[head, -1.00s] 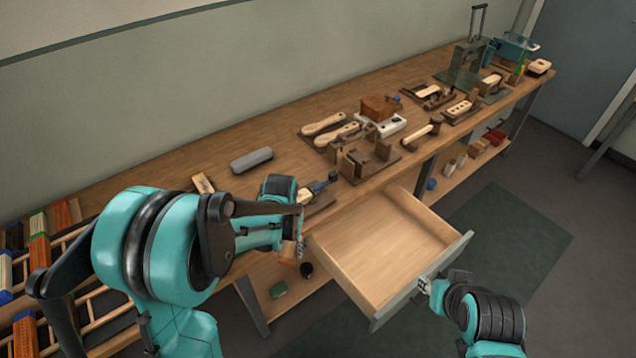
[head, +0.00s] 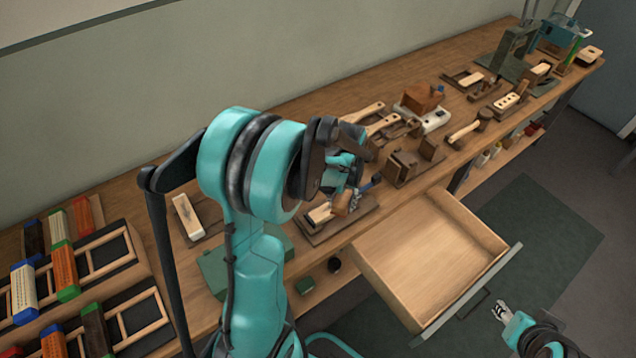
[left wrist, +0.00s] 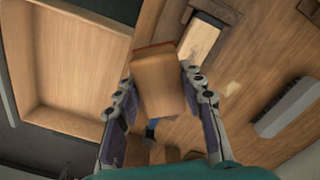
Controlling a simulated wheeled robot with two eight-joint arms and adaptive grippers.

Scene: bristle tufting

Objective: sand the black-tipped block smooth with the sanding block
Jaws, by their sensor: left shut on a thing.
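My left gripper (head: 346,190) is shut on the sanding block, a brown block (left wrist: 158,82) held between both fingers in the left wrist view. In the head view the sanding block (head: 343,203) is partly hidden by the gripper. A pale wooden block (left wrist: 200,40) with a dark end, seemingly the black-tipped block, lies in a dark holder just beyond the held block. In the head view the pale block (head: 320,214) sits below and left of the gripper. Contact between the two blocks cannot be told. My right gripper (head: 501,312) is beside the drawer front, small in view.
An open, empty drawer (head: 430,250) juts out from the bench. A grey rounded bar (left wrist: 287,107) lies on the bench. Another pale block (head: 187,215) lies at left, near racks of coloured brushes (head: 60,265). Several wooden fixtures (head: 410,165) stand to the right.

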